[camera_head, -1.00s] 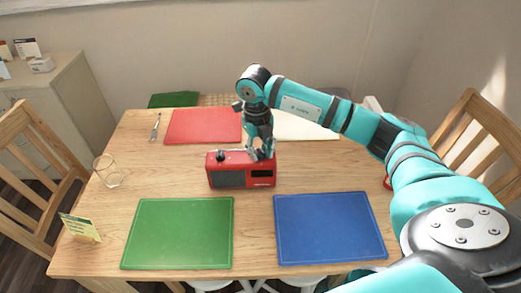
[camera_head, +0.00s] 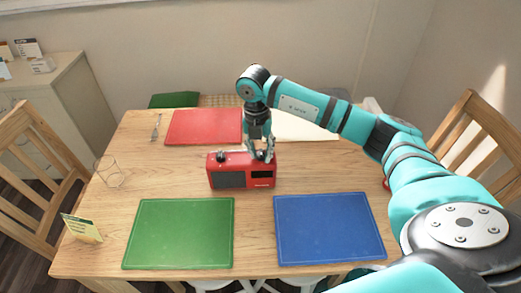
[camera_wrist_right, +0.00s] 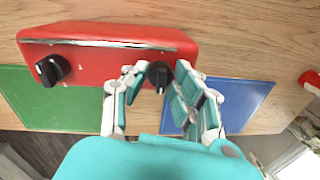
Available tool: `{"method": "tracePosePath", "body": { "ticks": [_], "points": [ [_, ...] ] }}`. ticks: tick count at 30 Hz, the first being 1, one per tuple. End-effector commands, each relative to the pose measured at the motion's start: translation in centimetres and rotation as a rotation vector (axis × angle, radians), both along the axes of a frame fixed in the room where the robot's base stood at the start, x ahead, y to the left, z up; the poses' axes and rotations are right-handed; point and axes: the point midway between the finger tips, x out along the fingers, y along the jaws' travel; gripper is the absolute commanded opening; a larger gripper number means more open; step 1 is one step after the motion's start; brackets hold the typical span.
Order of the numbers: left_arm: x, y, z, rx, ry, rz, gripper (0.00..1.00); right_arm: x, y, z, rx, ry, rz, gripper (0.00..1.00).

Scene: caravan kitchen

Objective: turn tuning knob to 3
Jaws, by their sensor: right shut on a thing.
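A red radio (camera_head: 228,170) stands on the wooden table, with two black knobs on its top. The left knob (camera_head: 220,156) is free; it also shows in the right wrist view (camera_wrist_right: 50,70). My right gripper (camera_head: 262,154) points down over the radio's right end. In the right wrist view its fingers (camera_wrist_right: 161,72) are on either side of the right knob (camera_wrist_right: 160,78), shut on it. The knob's pale pointer line faces the camera side. I cannot read any dial numbers or tell which knob is labelled tuning. My left gripper is not in view.
Green (camera_head: 180,235) and blue (camera_head: 330,228) mats lie in front of the radio, red (camera_head: 200,126) and white (camera_head: 305,126) mats behind. A glass (camera_head: 108,172) and a small card (camera_head: 80,229) stand at the left.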

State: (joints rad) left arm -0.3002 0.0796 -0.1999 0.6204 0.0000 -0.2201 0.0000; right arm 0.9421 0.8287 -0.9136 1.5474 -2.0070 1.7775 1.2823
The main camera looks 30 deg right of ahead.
Motion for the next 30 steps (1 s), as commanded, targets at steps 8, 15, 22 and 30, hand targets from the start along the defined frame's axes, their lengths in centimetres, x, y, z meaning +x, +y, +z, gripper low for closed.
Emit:
{"method": "tracePosePath", "body": {
  "ticks": [8, 15, 22, 30],
  "points": [
    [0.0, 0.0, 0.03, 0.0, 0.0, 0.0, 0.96, 0.03, 0.02, 0.06, 0.001, -0.001, -0.013, 0.0],
    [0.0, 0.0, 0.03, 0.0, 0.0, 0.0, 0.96, 0.03, 0.02, 0.06, 0.0, -0.001, -0.012, 0.32],
    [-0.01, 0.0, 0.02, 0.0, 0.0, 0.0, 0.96, 0.01, 0.02, 0.03, 0.0, -0.001, -0.011, 0.5],
    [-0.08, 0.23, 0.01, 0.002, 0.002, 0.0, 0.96, 0.1, 0.05, 0.65, 0.0, -0.003, -0.011, 0.5]
  ]
}}
